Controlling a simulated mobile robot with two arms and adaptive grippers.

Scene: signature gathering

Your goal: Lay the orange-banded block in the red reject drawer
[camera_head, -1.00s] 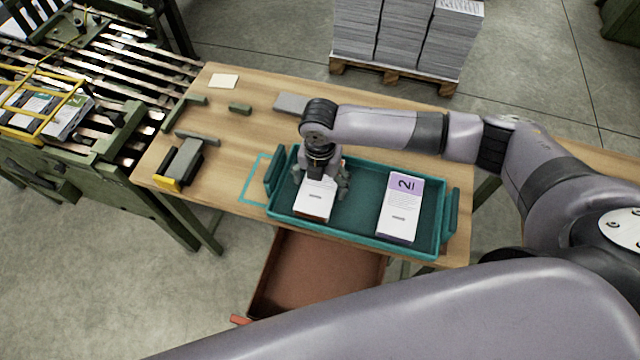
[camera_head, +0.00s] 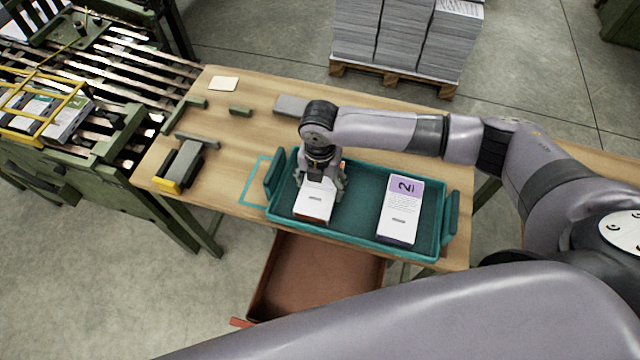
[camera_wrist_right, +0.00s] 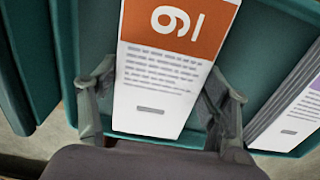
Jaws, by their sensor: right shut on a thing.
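The orange-banded block (camera_head: 314,205) lies in the left part of the teal tray (camera_head: 350,233). In the right wrist view, the block (camera_wrist_right: 160,85) shows its orange band, a white numeral and grey print. My right gripper (camera_head: 321,190) is over the block from above, and in the wrist view its fingers (camera_wrist_right: 160,105) are shut on both long sides. The red reject drawer (camera_head: 315,275) is open below the table's front edge, and it looks empty. My left gripper is not in view.
A purple-banded block (camera_head: 400,210) lies in the tray's right part. The tray's raised front wall stands between the orange-banded block and the drawer. A grey and yellow tool (camera_head: 182,162) lies on the table (camera_head: 225,135) at left. A roller conveyor (camera_head: 130,60) is farther left.

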